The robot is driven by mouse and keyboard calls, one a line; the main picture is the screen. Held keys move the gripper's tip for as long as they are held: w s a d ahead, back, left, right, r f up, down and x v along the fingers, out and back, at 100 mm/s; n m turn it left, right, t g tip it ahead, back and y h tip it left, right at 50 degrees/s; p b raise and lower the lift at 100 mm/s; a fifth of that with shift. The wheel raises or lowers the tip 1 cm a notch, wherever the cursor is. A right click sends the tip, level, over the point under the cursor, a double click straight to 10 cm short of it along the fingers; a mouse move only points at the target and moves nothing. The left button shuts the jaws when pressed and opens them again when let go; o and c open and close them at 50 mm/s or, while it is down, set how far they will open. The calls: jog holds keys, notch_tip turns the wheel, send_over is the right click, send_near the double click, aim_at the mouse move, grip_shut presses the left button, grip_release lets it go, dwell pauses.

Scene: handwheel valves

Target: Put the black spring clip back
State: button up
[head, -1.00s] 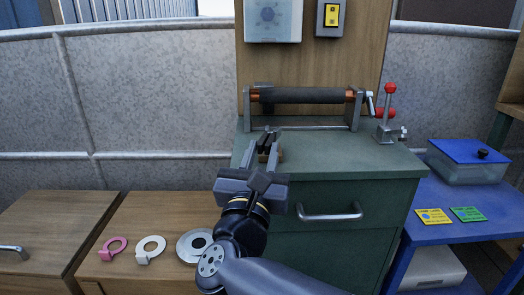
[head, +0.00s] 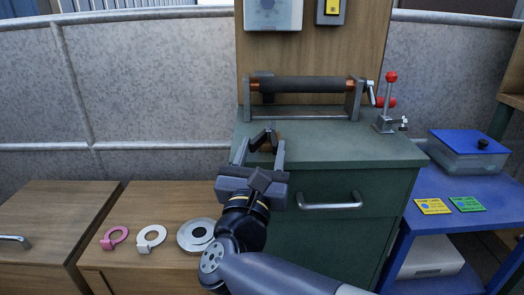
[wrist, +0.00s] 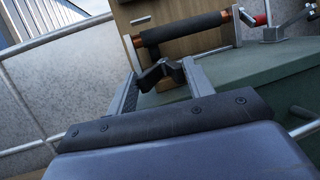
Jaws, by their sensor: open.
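The black spring clip (head: 263,138) stands at the front left of the green cabinet's top, by a small wooden block (head: 266,147). It also shows in the wrist view (wrist: 160,72), between and just beyond the fingertips. My gripper (head: 261,150) is open, its fingers spread to either side of the clip. In the wrist view my gripper (wrist: 160,80) has one finger to the left and one to the right of the clip, with gaps visible. I cannot tell whether either finger touches it.
A dark roller (head: 306,84) on a stand lies behind the clip, with a red-knobbed toggle clamp (head: 389,100) to its right. The green cabinet (head: 340,150) has free top space at right. Pink and white ring tags (head: 115,238) lie on the wooden cabinet at left.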

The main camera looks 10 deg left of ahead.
jog(key=p+v, duration=0.1)
jog(key=v, duration=0.9)
jog(key=shift+s, duration=0.35)
jog(key=shift+f, duration=0.15)
jog(key=b+x, duration=0.1)
jog(key=x, duration=1)
jog(key=shift+s, duration=0.1)
jog(key=shift+r, duration=0.25)
jog(key=shift+s+f, duration=0.1)
